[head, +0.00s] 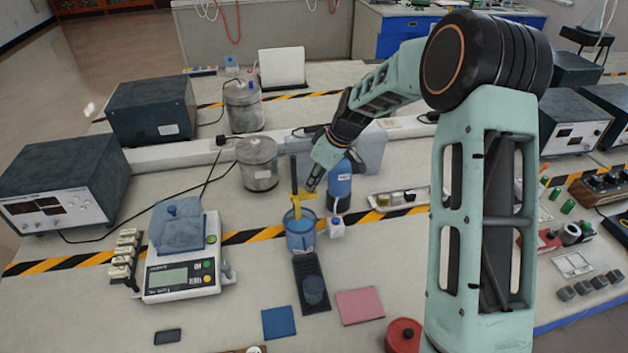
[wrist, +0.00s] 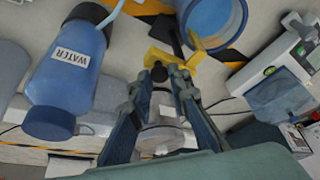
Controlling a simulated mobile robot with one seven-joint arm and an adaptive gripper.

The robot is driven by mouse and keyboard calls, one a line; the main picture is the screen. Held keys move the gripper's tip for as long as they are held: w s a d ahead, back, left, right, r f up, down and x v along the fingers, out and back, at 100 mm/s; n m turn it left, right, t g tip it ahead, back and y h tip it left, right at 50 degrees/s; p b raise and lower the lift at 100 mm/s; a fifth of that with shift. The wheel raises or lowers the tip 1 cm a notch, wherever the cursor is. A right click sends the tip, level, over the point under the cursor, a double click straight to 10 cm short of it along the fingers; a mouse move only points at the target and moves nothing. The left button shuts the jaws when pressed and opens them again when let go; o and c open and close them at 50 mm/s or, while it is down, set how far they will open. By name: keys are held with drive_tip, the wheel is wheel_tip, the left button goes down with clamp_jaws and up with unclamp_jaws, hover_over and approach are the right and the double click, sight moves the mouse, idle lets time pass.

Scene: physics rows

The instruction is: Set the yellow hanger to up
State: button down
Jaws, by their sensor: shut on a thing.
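The yellow hanger (head: 301,198) is above the mouth of a blue beaker (head: 300,240), with a dark upright rod (head: 293,172) beside it. In the wrist view the yellow hanger (wrist: 172,60) lies across my fingertips, next to the beaker (wrist: 212,20). My gripper (head: 312,187) reaches in from the upper right; in the wrist view my gripper (wrist: 159,74) is shut on the hanger around a small black knob. I cannot tell whether the hanger touches the beaker's rim.
A blue water bottle (head: 340,187) stands close to the right of the beaker. A metal can (head: 258,165) is behind left, a balance (head: 180,272) left. A dark hot plate (head: 311,272) is in front.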

wheel_tip(320, 180, up, 10)
drive_tip(key=p, duration=0.3)
drive_tip(key=shift+w, duration=0.15)
drive_tip(key=c, duration=1.8)
unclamp_jaws()
drive_tip(key=shift+r, duration=0.1)
drive_tip(key=v, duration=1.2)
